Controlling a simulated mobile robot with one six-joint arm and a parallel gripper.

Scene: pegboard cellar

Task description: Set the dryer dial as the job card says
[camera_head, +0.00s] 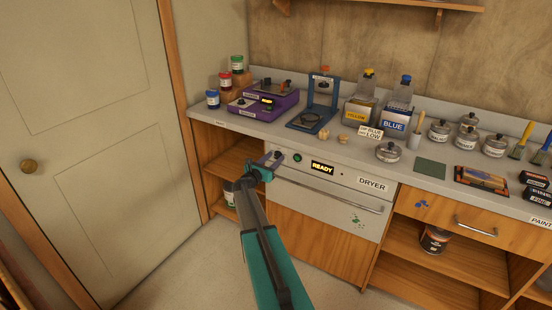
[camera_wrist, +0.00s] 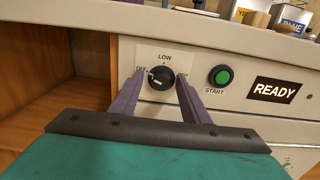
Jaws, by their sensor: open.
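The dryer (camera_head: 325,194) is a white panel set under the counter, with a lit READY display (camera_head: 322,168). Its black dial (camera_wrist: 160,78) has a white mark pointing left, toward the OFF label. The job card (camera_head: 370,132) on the counter seems to read "IF BLUE" and "LOW".
A green START button (camera_wrist: 221,76) is just right of the dial. The dryer's handle bar (camera_head: 330,192) runs below. Yellow (camera_head: 360,112) and blue (camera_head: 394,120) labelled containers stand on the counter above. An open shelf (camera_head: 228,158) lies to the left.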

